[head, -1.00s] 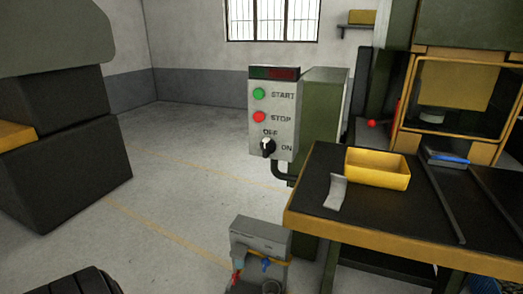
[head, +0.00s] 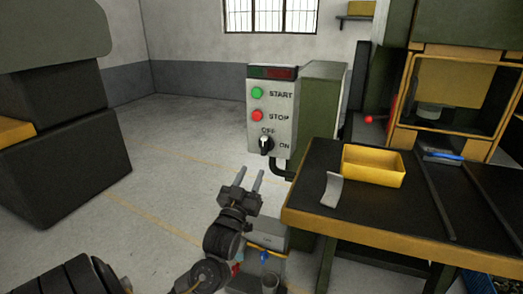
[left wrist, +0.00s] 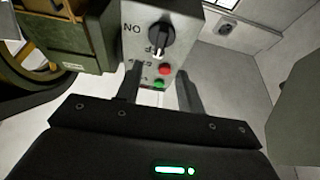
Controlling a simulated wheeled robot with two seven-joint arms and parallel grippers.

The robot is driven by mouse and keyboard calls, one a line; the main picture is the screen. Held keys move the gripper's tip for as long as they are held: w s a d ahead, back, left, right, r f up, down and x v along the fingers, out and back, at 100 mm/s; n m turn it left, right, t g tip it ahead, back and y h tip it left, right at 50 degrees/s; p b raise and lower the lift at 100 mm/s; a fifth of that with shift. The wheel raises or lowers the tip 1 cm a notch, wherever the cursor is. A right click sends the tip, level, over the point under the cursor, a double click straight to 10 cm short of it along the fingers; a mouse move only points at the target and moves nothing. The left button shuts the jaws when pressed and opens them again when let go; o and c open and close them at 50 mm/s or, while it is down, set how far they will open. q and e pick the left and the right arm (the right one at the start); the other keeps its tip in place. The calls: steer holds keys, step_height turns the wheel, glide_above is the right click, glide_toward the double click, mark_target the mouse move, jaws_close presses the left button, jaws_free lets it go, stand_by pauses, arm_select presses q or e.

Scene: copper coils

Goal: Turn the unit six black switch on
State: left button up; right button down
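The black rotary switch (head: 266,144) is on the lower front of a grey control box (head: 283,137), below the green START and red STOP buttons. Its white mark points up toward OFF; the ON label is to its right. The switch also shows in the left wrist view (left wrist: 161,38), where the box appears upside down. My left gripper (head: 250,180) is open and empty, below and slightly left of the switch and apart from it. In the left wrist view its two fingers (left wrist: 160,90) are spread, with the buttons between them. My right gripper is not in view.
A table (head: 330,225) with a yellow edge stands right of the box, carrying a yellow tray (head: 373,180) and a bent metal piece (head: 331,190). A grey device (head: 268,231) stands low behind my left arm. Floor left of the box is clear.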

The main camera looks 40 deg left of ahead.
mark_target(263, 147)
arm_select(q)
steer(key=p+x, duration=0.2)
steer(key=x, duration=0.6)
steer(key=shift+w+a+r, duration=0.1)
steer(key=shift+w+r, duration=0.05)
steer(key=shift+w, duration=0.2)
steer(key=shift+w+a+r, duration=0.15)
steer(key=shift+w+a, duration=0.05)
steer(key=shift+w, duration=0.3)
steer(key=shift+c, duration=0.6)
jaws_close()
